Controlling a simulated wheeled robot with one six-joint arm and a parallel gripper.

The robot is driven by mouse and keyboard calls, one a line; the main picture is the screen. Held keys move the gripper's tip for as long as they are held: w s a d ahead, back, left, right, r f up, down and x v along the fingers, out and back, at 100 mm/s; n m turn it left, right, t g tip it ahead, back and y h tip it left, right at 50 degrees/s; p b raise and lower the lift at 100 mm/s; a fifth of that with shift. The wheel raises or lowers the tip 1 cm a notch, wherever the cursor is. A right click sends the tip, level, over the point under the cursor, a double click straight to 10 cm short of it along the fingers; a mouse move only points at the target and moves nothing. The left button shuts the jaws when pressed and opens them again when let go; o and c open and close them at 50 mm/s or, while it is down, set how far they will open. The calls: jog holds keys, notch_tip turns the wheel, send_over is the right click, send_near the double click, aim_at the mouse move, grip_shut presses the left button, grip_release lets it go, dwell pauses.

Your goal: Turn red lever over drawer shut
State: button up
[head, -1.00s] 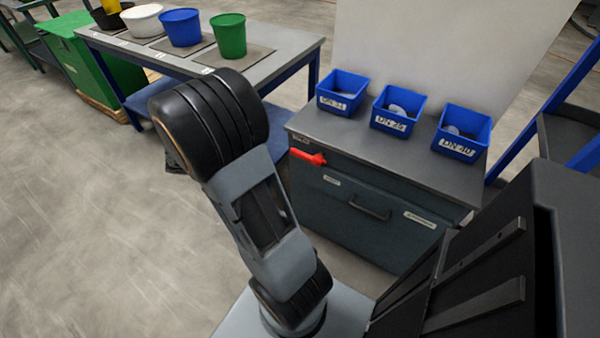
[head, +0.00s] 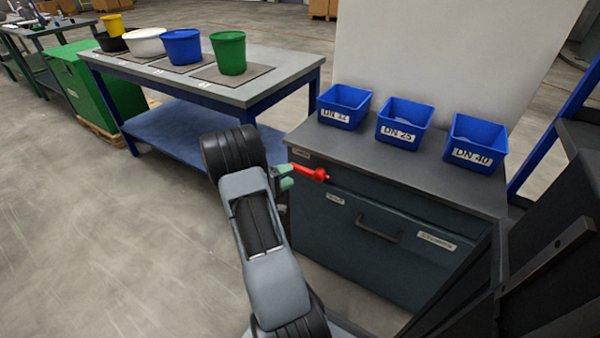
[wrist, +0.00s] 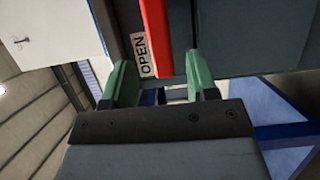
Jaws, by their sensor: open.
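The red lever (head: 309,172) sits on the upper left front of the grey cabinet, above the drawer (head: 376,235). In the head view it lies nearly level, its free end to the left. My gripper (head: 286,177) is at that free end, with its green fingers pointing at the cabinet. In the wrist view the red lever (wrist: 156,38) runs down between the two open fingers (wrist: 160,85), beside a label reading OPEN (wrist: 146,55). I cannot tell whether a finger touches the lever. The drawer front looks flush with the cabinet.
Three blue bins (head: 404,124) stand on the cabinet top (head: 375,160). A table (head: 262,88) with several buckets stands behind on the left. A dark panel fills the right edge. The floor to the left is clear.

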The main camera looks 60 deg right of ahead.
aim_at(297, 170)
jog(key=shift+b+x, duration=0.35)
jog(key=shift+x, duration=2.45)
grip_shut()
